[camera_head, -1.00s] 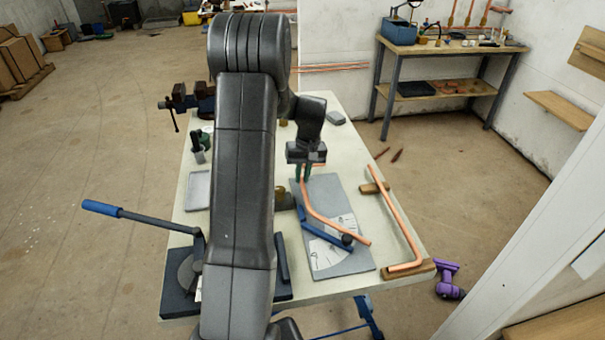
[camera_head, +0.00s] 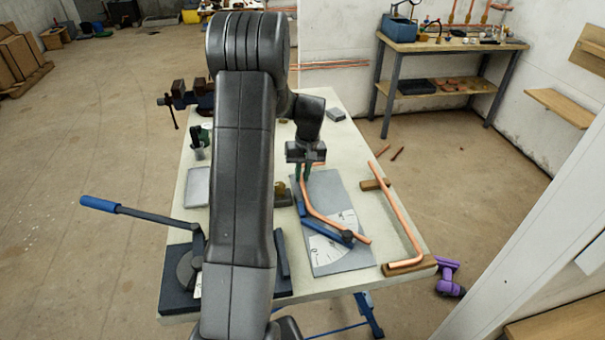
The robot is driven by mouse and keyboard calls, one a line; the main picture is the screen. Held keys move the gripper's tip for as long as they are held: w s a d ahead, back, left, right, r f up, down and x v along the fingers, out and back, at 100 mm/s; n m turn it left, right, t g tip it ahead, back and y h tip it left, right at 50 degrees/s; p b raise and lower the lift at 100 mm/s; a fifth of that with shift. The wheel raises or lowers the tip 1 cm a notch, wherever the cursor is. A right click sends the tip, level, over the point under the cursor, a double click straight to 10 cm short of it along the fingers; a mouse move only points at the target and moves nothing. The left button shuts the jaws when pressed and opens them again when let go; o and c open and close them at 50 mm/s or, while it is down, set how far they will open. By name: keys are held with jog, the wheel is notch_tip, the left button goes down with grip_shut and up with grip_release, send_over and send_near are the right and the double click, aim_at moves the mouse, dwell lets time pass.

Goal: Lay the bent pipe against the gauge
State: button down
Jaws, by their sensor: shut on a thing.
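The copper bent pipe (camera_head: 310,206) is held near its far end by my gripper (camera_head: 303,174), which is shut on it. The pipe runs toward the front right, with its bend near the middle of the gauge. The gauge is a grey plate (camera_head: 329,193) with a white marked dial (camera_head: 325,252) and a blue arm (camera_head: 325,232), lying on the pale table. The pipe lies over the plate, close along the blue arm, with its near end past the arm's dark knob. I cannot tell whether pipe and arm touch.
A second bent copper pipe (camera_head: 402,222) rests on wooden blocks (camera_head: 409,267) at the table's right edge. A bender with a blue-gripped lever (camera_head: 140,215) stands front left. A vise (camera_head: 188,98) is at the back left. A purple drill (camera_head: 449,279) lies on the floor.

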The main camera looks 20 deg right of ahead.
jog(key=shift+f+b, duration=0.4)
jog(key=shift+f, duration=0.1)
dwell(0.3)
jog(key=c, duration=1.4)
grip_release()
jog(key=shift+o, duration=0.2)
notch_tip(320, 180, up, 14)
jog(key=d+b, duration=0.1)
jog(key=shift+s+d+f, duration=0.15)
jog(key=shift+d, duration=0.1)
jog(key=f, duration=0.4)
jog(key=a+f, duration=0.1)
jog(key=f, duration=0.4)
jog(key=f+p, duration=0.1)
jog(key=f, duration=0.3)
jog(key=shift+a+f, duration=0.3)
jog(key=shift+f, duration=0.05)
jog(key=shift+r+p, duration=0.35)
jog(key=shift+r, duration=0.05)
